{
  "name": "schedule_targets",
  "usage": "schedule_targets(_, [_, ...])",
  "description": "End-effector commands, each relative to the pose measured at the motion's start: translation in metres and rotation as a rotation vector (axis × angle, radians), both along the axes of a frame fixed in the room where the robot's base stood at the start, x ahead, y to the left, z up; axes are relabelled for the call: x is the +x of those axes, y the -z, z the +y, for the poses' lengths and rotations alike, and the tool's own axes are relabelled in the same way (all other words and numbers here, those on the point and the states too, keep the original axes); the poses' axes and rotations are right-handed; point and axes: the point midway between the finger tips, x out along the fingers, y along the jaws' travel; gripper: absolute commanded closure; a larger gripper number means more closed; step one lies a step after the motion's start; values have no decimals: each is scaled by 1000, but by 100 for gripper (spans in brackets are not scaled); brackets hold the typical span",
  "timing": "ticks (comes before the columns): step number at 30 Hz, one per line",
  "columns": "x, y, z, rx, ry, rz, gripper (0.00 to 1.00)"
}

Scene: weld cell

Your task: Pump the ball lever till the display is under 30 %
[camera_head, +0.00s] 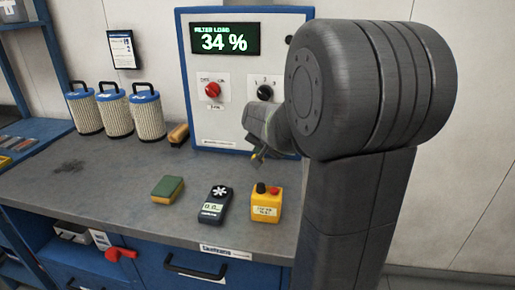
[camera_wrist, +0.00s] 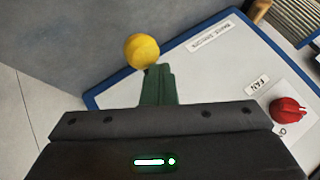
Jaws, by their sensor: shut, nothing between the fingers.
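The display (camera_head: 226,39) on the blue-framed panel reads "FILTER LOAD 34 %". The yellow ball (camera_wrist: 141,50) of the lever shows in the wrist view, just beyond the tips of my shut, empty gripper (camera_wrist: 152,72). The ball and fingertips overlap or nearly touch in that view; I cannot tell whether they are in contact. In the head view my gripper (camera_head: 257,160) is low in front of the panel's right part. My arm hides much of that side, and the lever's rod is not clearly visible.
The panel carries a red knob (camera_head: 212,90) and a black selector knob (camera_head: 265,92). On the grey bench (camera_head: 110,195) are several filter cartridges (camera_head: 116,113), a brush (camera_head: 178,134), a sponge (camera_head: 167,189), a handheld meter (camera_head: 215,205) and a yellow control box (camera_head: 266,204).

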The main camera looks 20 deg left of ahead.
Motion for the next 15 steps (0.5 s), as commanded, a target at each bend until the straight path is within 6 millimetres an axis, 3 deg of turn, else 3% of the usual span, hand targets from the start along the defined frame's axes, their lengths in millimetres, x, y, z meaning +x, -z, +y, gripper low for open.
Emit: schedule_targets(15, [-1,9,0,-2,0,4,100])
